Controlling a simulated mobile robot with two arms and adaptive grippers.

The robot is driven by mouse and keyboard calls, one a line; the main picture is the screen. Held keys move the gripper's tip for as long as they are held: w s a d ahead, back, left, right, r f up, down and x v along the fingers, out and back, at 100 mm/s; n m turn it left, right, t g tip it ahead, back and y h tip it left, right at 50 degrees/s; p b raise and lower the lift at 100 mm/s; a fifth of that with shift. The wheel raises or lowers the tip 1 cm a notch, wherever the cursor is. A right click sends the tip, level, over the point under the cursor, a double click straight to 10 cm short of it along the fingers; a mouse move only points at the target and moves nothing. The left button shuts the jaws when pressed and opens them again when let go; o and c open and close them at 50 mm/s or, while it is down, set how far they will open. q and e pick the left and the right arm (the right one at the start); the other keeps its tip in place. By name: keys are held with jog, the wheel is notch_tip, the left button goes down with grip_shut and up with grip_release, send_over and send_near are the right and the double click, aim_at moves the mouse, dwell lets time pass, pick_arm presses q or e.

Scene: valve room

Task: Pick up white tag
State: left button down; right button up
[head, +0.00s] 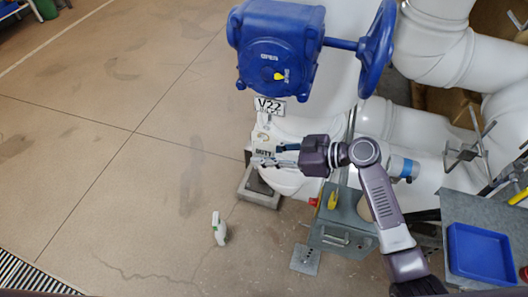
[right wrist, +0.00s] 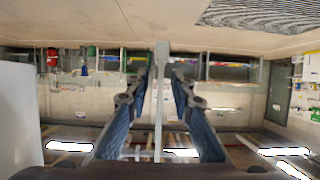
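The white tag (head: 262,142) hangs below the V22 plate (head: 270,105), in front of the white pipework; part of its dark lettering shows. My right gripper (head: 270,155) reaches in from the right, with its fingers at the tag. In the right wrist view, the tag (right wrist: 161,85) shows edge-on as a thin white strip between the two fingers of the right gripper (right wrist: 161,80). A gap shows on each side of the strip, so the gripper is open around the tag. My left gripper is not in view.
A blue valve gearbox (head: 277,48) with a blue handwheel (head: 377,48) is just above. White pipes (head: 435,45) fill the right side. A grey box (head: 343,228), a blue tray (head: 480,254) and a spray bottle (head: 219,229) are lower down. The floor at left is clear.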

grip_shut()
jog(key=shift+r, duration=0.15)
jog(key=shift+r, duration=0.3)
jog(key=shift+r+p, duration=0.45)
jog(key=shift+p, duration=0.05)
jog(key=s+a+p, duration=0.2)
jog(key=s, duration=0.6)
jog(key=s+a+p, duration=0.2)
jog(key=s+a, duration=0.1)
jog(key=s, duration=0.6)
jog(key=shift+a, duration=0.3)
